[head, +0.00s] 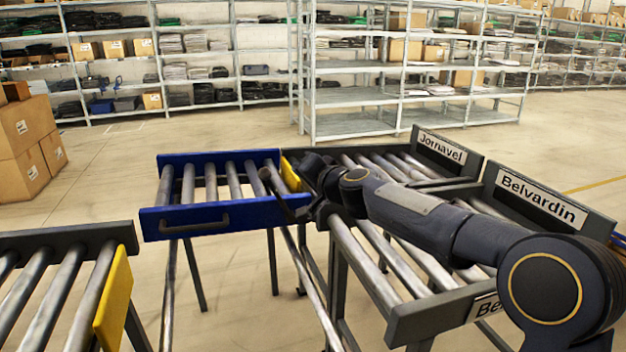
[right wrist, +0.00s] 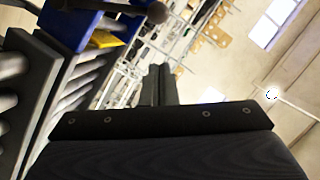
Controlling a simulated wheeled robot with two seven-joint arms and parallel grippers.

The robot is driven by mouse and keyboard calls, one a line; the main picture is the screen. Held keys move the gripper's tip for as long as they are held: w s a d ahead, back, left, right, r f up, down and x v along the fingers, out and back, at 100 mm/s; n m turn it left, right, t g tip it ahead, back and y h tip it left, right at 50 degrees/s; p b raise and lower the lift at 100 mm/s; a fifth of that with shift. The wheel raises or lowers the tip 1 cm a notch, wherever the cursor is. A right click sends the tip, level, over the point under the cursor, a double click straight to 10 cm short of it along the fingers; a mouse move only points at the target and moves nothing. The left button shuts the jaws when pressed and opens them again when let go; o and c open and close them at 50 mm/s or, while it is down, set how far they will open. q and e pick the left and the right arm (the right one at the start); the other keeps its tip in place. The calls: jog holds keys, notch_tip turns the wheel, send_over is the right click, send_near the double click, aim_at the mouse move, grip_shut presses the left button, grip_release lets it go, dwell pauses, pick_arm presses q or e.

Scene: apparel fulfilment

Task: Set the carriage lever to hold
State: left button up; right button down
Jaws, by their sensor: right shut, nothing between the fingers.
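The blue carriage (head: 196,221) is a roller frame on dark legs, with a dark handle on its front side. A lever with a dark round knob (head: 265,173) shows at its right end, its rod slanting down to the right; the same knob shows at the top of the right wrist view (right wrist: 157,12). I cannot tell which setting the lever is in. My right gripper (head: 298,213) is close to the carriage's right end, partly hidden by its own wrist. In the right wrist view its fingers (right wrist: 160,84) are together and empty, apart from the knob. My left gripper is out of view.
Roller lanes with signs reading Jornavel (head: 442,148) and Belvardin (head: 542,200) stand right of the carriage, partly behind my right arm. Another roller conveyor (head: 60,238) with a yellow end plate (head: 113,298) is at front left. Boxes (head: 27,140) and shelving stand beyond open floor.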

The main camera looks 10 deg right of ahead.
jog(key=shift+v, duration=1.9)
jog(key=shift+d+r, duration=0.15)
jog(key=s+d+f+n+g, duration=0.2)
jog(key=s+d, duration=0.1)
jog(key=s, duration=0.7)
jog(key=s+d+f+n+g, duration=0.15)
jog(key=s+d, duration=0.25)
jog(key=s, duration=0.5)
jog(key=s+d+f+g+h, duration=0.1)
jog(key=s+d+f+g, duration=0.15)
jog(key=s+f, duration=0.8)
jog(key=s+d+f+g+h, duration=0.25)
jog(key=s+f, duration=0.45)
jog(key=s, duration=0.6)
notch_tip(320, 180, up, 22)
jog(key=p, duration=2.1)
jog(key=shift+n, duration=0.35)
jog(key=shift+w+a+g+y, duration=0.1)
jog(key=shift+a+g+y, duration=0.05)
jog(key=shift+g+y, duration=0.1)
